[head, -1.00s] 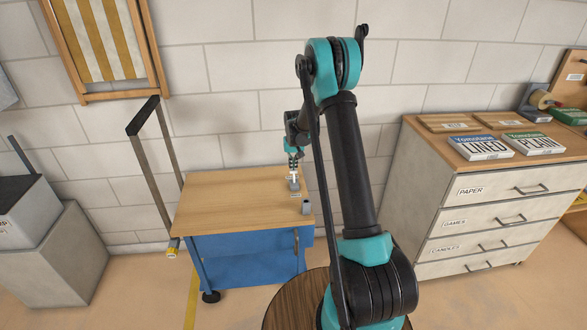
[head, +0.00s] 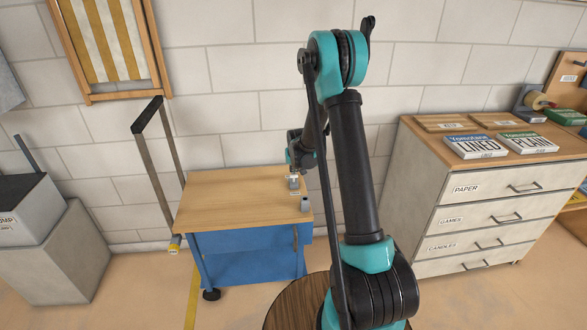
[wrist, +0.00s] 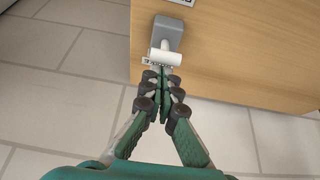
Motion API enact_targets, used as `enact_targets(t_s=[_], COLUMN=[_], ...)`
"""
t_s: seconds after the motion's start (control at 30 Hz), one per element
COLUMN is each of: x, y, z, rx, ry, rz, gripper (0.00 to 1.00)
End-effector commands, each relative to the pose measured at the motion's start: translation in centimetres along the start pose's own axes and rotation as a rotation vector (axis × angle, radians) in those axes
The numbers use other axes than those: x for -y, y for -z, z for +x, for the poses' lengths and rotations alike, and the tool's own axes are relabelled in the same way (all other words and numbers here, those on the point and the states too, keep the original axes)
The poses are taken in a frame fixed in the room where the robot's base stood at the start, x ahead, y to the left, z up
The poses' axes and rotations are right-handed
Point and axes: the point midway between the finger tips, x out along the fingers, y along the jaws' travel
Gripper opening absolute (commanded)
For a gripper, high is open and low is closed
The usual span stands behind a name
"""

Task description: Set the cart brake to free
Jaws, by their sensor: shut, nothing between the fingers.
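The cart (head: 235,200) has a wooden top, a blue body and a tall handle at its left. A small grey brake unit (head: 294,183) sits near the right edge of the top. In the wrist view it is a grey block (wrist: 168,33) with a pale T-shaped lever (wrist: 165,56) pointing toward my gripper. My gripper (wrist: 163,78) is shut and empty, its fingertips right by the lever's end; I cannot tell whether they touch it. A label beside the lever is partly hidden and unreadable. In the head view my gripper (head: 293,172) is small, just above the unit.
A small grey piece (head: 305,205) stands at the cart top's front right. A drawer cabinet (head: 470,215) with boxes on it stands to the right, and a grey bin (head: 50,250) to the left. A round wooden surface (head: 285,300) is close in front. Most of the cart top is clear.

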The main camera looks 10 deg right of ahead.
Motion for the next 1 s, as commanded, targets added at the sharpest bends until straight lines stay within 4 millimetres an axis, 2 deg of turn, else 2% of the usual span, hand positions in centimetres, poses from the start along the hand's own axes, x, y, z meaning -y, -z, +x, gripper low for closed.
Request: enact_targets(t_s=[0.5, 1.0], x=[0.0, 0.1], y=[-2.3, -2.6], z=[-0.5, -0.6], rx=[0.007, 0.007], ry=[0.000, 0.002], rz=[-0.001, -0.001], gripper=[0.00, 0.00])
